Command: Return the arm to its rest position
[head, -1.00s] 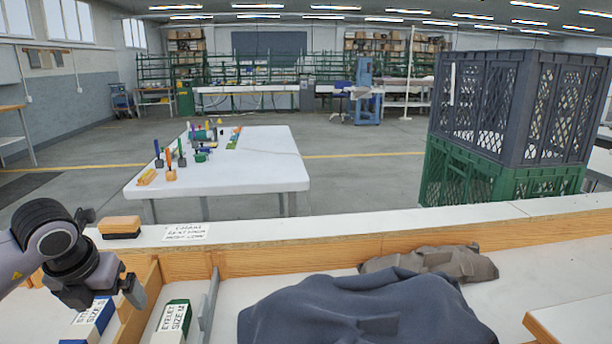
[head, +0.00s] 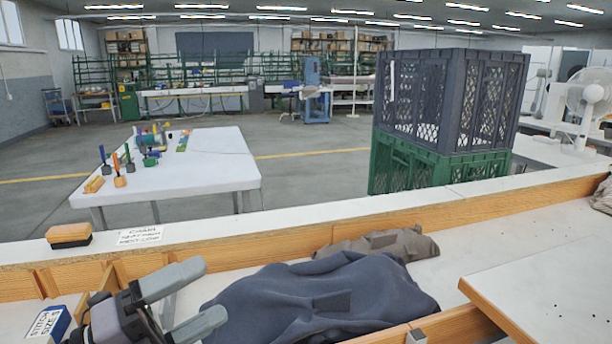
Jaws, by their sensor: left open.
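My left gripper (head: 208,290) is low at the left of the head view, above the compartment bench. Its two grey fingers are spread apart and point to the right, with nothing between them. The fingertips show in front of the left edge of a dark blue cloth (head: 320,297); whether they touch it I cannot tell. A small blue and white box with a "stitch size" label (head: 47,323) shows to the left of the gripper, partly cut off. My right gripper is not in view.
A grey-brown cloth (head: 385,243) lies behind the blue one. A wooden-backed brush (head: 69,235) and a paper sign (head: 140,235) rest on the bench's back ledge. A raised white board (head: 560,290) is at the right. Stacked crates (head: 440,130) stand beyond the ledge.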

